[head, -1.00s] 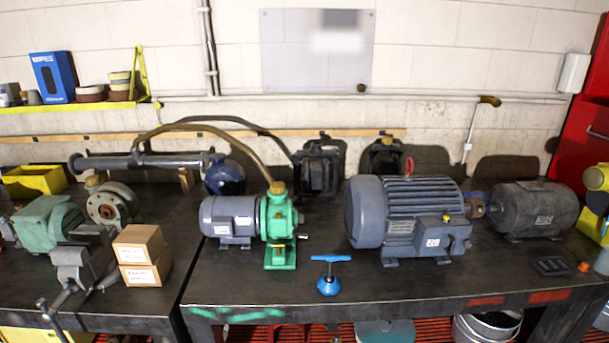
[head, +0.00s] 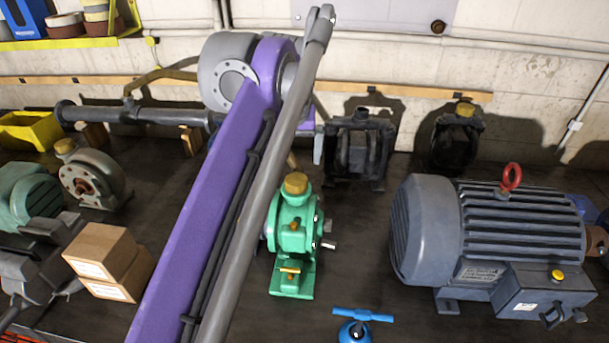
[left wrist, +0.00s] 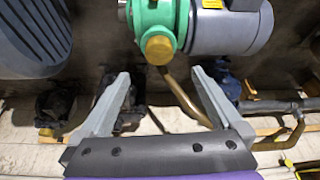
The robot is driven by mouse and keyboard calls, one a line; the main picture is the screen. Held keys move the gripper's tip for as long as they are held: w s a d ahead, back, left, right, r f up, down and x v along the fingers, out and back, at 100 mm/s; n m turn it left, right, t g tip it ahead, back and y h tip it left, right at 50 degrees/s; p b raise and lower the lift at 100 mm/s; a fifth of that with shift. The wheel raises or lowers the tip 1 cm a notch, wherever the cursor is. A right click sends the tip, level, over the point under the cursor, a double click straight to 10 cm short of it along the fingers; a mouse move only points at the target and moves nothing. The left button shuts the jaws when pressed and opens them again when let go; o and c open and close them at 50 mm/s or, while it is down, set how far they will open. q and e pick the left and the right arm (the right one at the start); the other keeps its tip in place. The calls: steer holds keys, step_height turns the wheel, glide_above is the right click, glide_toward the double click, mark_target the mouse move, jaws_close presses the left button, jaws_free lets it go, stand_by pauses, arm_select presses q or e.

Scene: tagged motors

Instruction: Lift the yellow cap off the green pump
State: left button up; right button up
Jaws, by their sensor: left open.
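The green pump (head: 291,230) stands upright on the dark bench, partly hidden by my left arm in the head view. Its yellow cap (head: 295,184) sits on top. In the left wrist view the green pump (left wrist: 152,18) is at the top edge, with the yellow cap (left wrist: 158,46) facing the camera. My left gripper (left wrist: 160,74) is open and empty, its fingers spread to either side of the cap's line and apart from it. In the head view only a bit of the left gripper (head: 318,148) shows past my arm, behind and above the cap. My right gripper is not in view.
A large grey motor (head: 430,230) stands right of the pump, a blue T-handled tool (head: 357,325) in front. Black pumps (head: 358,150) stand behind. Cardboard boxes (head: 108,260) lie at left. A brass-coloured hose (left wrist: 185,98) passes between my fingers in the left wrist view.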

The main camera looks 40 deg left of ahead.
mark_target(296, 178)
arm_select(q)
steer(key=f, duration=0.3)
steer(key=shift+w+a+f, duration=0.1)
steer(key=shift+a+f, duration=0.15)
steer(key=shift+a, duration=0.05)
steer(key=x, duration=0.3)
steer(key=w+x, duration=0.1)
steer(key=x, duration=0.2)
steer(key=shift+r+b, duration=0.2)
steer(key=shift+b, duration=0.1)
steer(key=c, duration=1.4)
